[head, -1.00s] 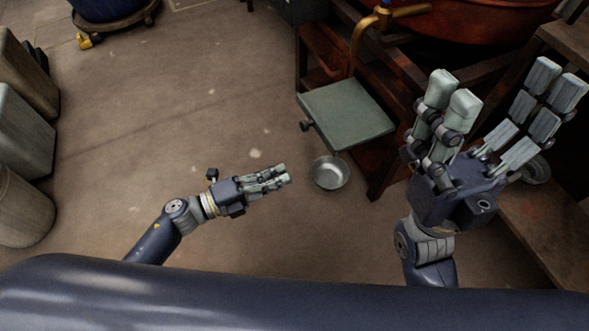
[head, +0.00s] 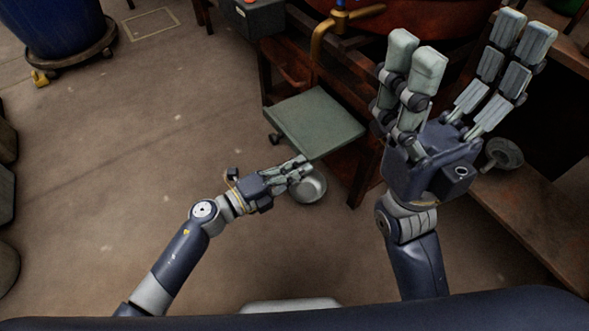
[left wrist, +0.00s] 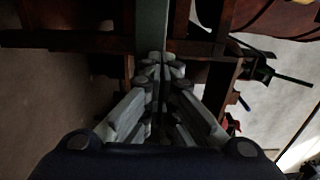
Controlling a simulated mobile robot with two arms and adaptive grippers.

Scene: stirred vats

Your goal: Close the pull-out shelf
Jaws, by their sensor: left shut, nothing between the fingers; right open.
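The pull-out shelf (head: 314,122) is a grey-green square board sticking out from a dark reddish-brown frame (head: 352,172), with a small dark knob at its left side. In the left wrist view the shelf (left wrist: 151,25) shows as a narrow greenish strip straight ahead of the fingers. My left gripper (head: 304,168) is shut and empty, just in front of the shelf's near edge; I cannot tell whether it touches. It also shows in the left wrist view (left wrist: 160,72). My right gripper (head: 455,85) is open and empty, raised to the right of the shelf.
A metal bowl (head: 309,188) is below the shelf, partly behind my left fingers. A brass pipe (head: 322,42) rises behind the shelf by a red vat (head: 430,20). A wooden bench (head: 535,215) stands right. A blue vat (head: 58,25) is far left.

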